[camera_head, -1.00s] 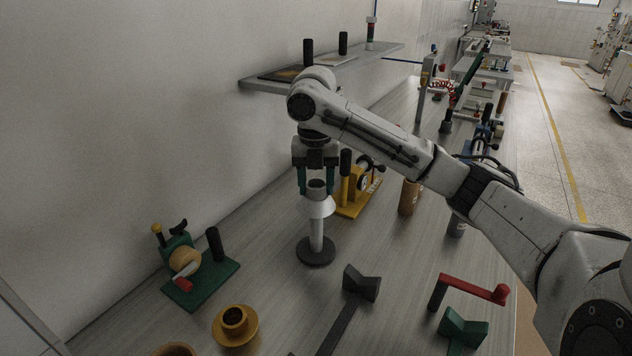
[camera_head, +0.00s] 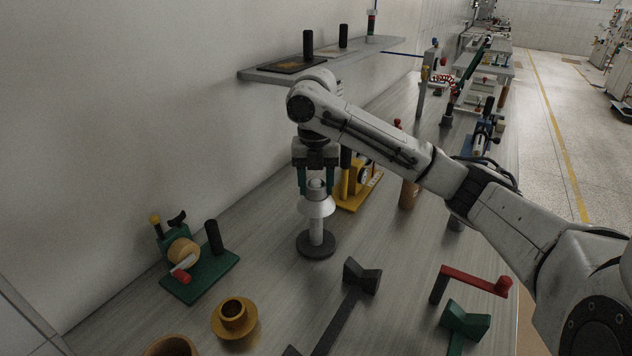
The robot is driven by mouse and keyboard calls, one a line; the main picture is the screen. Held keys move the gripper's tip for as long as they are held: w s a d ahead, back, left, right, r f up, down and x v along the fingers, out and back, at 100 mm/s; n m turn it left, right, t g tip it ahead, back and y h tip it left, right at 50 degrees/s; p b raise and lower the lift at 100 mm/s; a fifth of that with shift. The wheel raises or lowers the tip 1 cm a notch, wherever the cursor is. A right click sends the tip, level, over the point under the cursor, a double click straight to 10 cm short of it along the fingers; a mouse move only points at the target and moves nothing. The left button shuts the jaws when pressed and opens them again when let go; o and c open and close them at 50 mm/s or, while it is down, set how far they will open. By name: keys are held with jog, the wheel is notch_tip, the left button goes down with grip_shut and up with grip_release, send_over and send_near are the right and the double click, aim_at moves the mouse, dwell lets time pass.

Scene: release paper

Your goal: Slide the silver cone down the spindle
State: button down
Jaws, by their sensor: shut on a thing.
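The silver cone (camera_head: 317,208) sits upright around the upper part of the light grey spindle (camera_head: 316,231), wide rim down. The spindle rises from a round dark base (camera_head: 316,246) on the bench. A rounded light tip, seemingly the spindle's top, shows in the opening of the cone's collar. My gripper (camera_head: 317,184) points straight down above the base, its green fingers shut on the cone's collar from both sides. A length of bare spindle shows between the cone's rim and the base.
A yellow fixture (camera_head: 355,190) stands close behind on the right. A green-based crank device (camera_head: 200,270) is at the left, with a brass flanged bushing (camera_head: 234,318) in front. A dark bar (camera_head: 340,325) and red-handled crank (camera_head: 475,280) lie at front right. A wall shelf (camera_head: 300,70) is behind.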

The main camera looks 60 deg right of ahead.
aim_at(316, 200)
jog(key=shift+f+b, duration=1.7)
jog(key=shift+f, duration=1)
jog(key=shift+r+p, duration=0.2)
jog(key=shift+p, duration=0.1)
jog(key=shift+r+p, duration=6.25)
jog(key=shift+r, duration=0.15)
jog(key=shift+p, duration=0.4)
